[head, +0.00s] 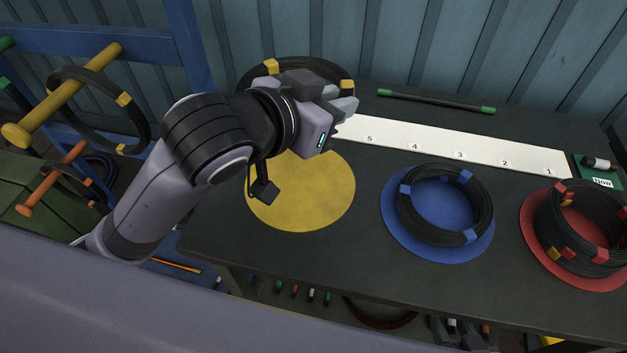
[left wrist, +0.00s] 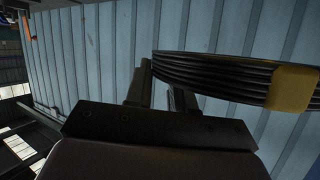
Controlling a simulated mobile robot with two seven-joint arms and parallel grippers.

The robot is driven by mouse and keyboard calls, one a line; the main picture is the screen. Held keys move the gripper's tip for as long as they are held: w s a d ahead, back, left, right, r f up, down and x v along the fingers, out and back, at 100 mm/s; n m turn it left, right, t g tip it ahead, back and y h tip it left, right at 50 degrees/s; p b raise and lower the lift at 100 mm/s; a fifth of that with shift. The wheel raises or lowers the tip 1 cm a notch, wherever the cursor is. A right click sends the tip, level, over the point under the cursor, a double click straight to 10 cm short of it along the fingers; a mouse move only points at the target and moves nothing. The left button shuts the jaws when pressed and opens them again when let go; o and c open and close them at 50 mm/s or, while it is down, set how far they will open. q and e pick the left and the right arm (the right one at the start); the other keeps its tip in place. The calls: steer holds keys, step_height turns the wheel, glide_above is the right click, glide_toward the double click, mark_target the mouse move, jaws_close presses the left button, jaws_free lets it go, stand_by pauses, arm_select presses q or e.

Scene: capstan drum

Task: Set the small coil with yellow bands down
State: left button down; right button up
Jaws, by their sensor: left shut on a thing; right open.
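My left gripper (head: 342,100) is shut on a black coil with yellow bands (head: 312,64), holding it by its near right side. The coil is up at the table's back left, beyond the yellow disc (head: 312,205); its near part is hidden behind my gripper. In the left wrist view my left gripper (left wrist: 158,92) has the coil (left wrist: 215,75) at its fingers, a yellow band to the right. The yellow disc is bare where it shows; my arm covers its upper left. My right gripper is not in view.
A coil with blue bands (head: 402,212) lies on a blue disc (head: 437,250). A numbered white strip (head: 430,142) and green-ended rod (head: 435,101) lie behind. Another yellow-banded coil (head: 142,125) hangs on the left rack's yellow peg (head: 75,92).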

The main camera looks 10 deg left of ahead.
arm_select(q)
step_height(320, 180, down, 18)
steer(key=b, duration=0.2)
steer(key=shift+r+b, duration=0.2)
steer(key=shift+b, duration=0.2)
steer(key=shift+f, duration=0.15)
steer(key=shift+f, duration=0.35)
steer(key=shift+f, duration=0.1)
steer(key=shift+s, duration=0.1)
